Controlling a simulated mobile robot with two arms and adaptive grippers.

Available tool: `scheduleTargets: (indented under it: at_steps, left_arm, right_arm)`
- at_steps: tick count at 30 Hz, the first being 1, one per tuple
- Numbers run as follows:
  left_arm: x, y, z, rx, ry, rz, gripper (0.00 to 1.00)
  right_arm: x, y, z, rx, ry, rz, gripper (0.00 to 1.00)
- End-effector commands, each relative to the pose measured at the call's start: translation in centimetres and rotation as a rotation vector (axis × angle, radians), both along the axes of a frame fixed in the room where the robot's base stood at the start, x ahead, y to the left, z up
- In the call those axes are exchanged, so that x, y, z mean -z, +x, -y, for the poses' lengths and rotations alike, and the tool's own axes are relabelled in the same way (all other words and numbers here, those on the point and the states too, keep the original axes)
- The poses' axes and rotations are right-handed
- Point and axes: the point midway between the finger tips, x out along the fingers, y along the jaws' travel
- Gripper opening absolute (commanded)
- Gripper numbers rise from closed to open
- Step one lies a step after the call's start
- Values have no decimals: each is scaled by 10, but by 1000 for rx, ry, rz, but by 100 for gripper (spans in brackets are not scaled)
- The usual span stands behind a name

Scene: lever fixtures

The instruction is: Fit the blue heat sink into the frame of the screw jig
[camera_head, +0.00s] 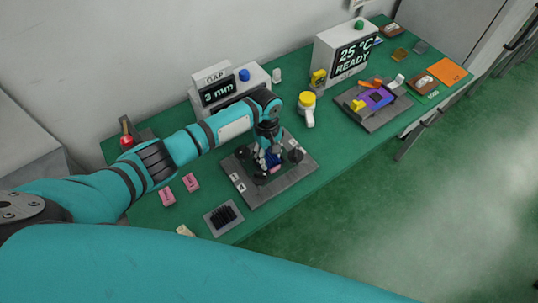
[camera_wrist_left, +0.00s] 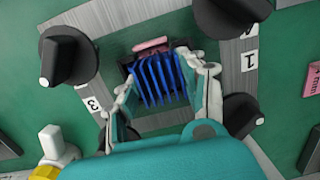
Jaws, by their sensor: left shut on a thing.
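The blue heat sink (camera_head: 272,158) is a finned block between the fingers of my left gripper (camera_head: 268,155). In the left wrist view its fins (camera_wrist_left: 158,80) show between both fingers, over the dark square frame in the middle of the jig. The screw jig (camera_head: 262,193) is a grey plate with black knobs and number labels; its plate also shows in the left wrist view (camera_wrist_left: 249,85). A pink pad (camera_wrist_left: 150,45) shows beside the fins, at the frame. I cannot tell whether the heat sink is seated or just above. My right gripper is not in view.
Two pink pads (camera_head: 190,182) lie left of the jig, and a black finned block sits on a grey tray (camera_head: 211,219) in front. A gap display (camera_head: 219,92) stands behind.

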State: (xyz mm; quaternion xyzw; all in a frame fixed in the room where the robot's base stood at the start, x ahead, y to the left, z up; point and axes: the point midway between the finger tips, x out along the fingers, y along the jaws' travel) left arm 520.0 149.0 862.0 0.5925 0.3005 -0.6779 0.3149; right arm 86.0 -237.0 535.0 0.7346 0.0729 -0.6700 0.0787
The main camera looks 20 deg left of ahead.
Motion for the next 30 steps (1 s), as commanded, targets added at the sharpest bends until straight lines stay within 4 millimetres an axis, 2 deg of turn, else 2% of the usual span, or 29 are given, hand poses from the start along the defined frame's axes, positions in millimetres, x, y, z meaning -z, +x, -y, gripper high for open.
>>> scheduleTargets:
  at_steps: [1,7,23,26,30]
  left_arm:
    - [0,0,0,0,1,-1,44]
    - [0,0,0,0,1,-1,69]
    - [-3,0,0,1,0,0,69]
    - [-15,2,-1,1,-1,2,69]
    - [-42,5,-3,1,-1,4,69]
  right_arm:
    - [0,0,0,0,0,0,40]
    - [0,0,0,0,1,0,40]
    - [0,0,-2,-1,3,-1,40]
    - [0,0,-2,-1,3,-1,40]
    - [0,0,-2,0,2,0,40]
